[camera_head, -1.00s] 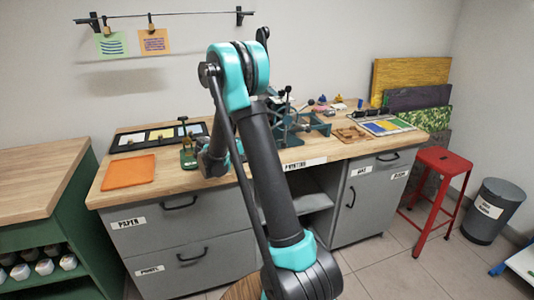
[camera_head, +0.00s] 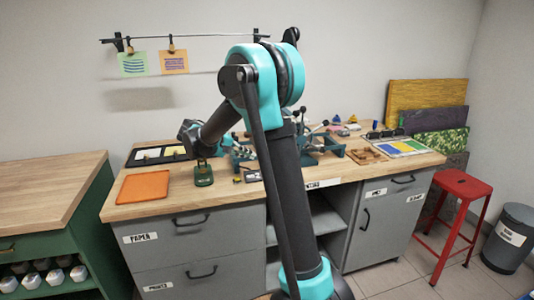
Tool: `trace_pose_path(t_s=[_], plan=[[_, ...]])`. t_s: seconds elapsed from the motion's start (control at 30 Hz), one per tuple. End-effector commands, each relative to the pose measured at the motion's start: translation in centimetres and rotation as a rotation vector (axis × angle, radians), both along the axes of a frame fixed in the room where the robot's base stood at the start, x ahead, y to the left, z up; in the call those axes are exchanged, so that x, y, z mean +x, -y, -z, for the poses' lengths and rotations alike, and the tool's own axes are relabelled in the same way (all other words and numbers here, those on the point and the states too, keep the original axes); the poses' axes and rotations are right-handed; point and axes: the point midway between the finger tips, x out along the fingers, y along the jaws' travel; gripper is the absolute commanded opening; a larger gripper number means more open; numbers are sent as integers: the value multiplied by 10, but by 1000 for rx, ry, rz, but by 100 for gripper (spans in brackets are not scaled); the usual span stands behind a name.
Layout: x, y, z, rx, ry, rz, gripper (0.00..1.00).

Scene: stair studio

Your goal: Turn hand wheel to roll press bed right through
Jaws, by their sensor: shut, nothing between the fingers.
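The teal roller press (camera_head: 325,145) stands on the wooden bench top, partly hidden behind my upright arm link. Thin spokes with dark knobs show on its right side, and one dark knob (camera_head: 325,124) stands out above the frame. I cannot make out the whole hand wheel or where the press bed lies. My forearm slopes down to the left from the raised elbow and ends in a dark wrist joint above the back left of the bench.
Right of the press are a wooden block (camera_head: 366,156) and a colour print (camera_head: 402,148). A red stool (camera_head: 463,188) stands right.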

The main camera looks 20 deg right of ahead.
Motion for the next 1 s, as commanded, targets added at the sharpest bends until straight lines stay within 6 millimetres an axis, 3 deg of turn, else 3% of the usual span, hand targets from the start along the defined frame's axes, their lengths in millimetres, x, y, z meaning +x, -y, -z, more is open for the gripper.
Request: trace_pose_path(t_s=[0.03, 0.2, 0.4, 0.57, 1.0], plan=[[-3, -5, -21, 34, 1, -2, 0], [-14, -17, -71, 129, 5, -5, 0], [-24, -23, -98, 184, 6, -4, 0], [-23, -16, -95, 190, 7, -3, 0], [-8, 42, -40, 188, 7, 0, 0]])
